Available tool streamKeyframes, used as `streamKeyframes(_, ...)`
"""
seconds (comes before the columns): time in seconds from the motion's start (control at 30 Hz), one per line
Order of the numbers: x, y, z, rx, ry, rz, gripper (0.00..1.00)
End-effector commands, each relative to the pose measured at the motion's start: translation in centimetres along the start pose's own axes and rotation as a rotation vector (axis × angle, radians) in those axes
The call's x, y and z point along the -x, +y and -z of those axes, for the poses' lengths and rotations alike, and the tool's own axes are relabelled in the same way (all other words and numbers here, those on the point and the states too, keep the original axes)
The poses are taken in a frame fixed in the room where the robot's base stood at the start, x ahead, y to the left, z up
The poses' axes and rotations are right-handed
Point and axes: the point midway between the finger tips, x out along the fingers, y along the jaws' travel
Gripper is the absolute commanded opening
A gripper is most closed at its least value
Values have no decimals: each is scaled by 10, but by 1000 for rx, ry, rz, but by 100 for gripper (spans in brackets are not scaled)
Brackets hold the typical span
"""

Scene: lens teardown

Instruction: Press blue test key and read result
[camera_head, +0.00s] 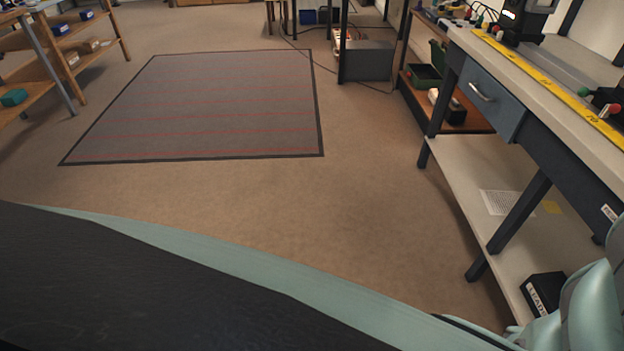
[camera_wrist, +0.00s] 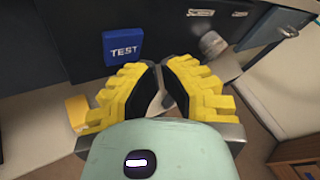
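The blue test key (camera_wrist: 122,47), a square marked TEST in white, is on a dark surface in the upper left of the wrist view. My gripper (camera_wrist: 159,68) has yellow ribbed fingers with dark inner pads. Its fingertips come together, with nothing visible held between them. They lie to the right of and below the key in the picture, with no contact visible. The key cannot be made out in the head view. A dark device with a small lit display (camera_head: 511,14) stands on the bench top at the upper right; its reading is too small to tell.
A grey round knob (camera_wrist: 212,43) is right of my fingers. The bench (camera_head: 545,75) has a drawer (camera_head: 487,97) and a lower shelf (camera_head: 455,165) with a black box (camera_head: 541,295).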

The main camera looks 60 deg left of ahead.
Motion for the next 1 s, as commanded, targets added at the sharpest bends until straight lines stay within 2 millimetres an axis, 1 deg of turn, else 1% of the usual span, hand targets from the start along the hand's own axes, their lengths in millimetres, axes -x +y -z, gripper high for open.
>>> streamKeyframes(0.37, -3, 0, -2, 0, 0, 1, 0)
streamKeyframes(0.4, -3, 0, -2, 0, 0, 1, 5)
streamKeyframes(0.47, -3, 0, -2, 0, 0, 1, 0)
streamKeyframes(1.0, -3, 0, -2, -1, 0, 1, 0)
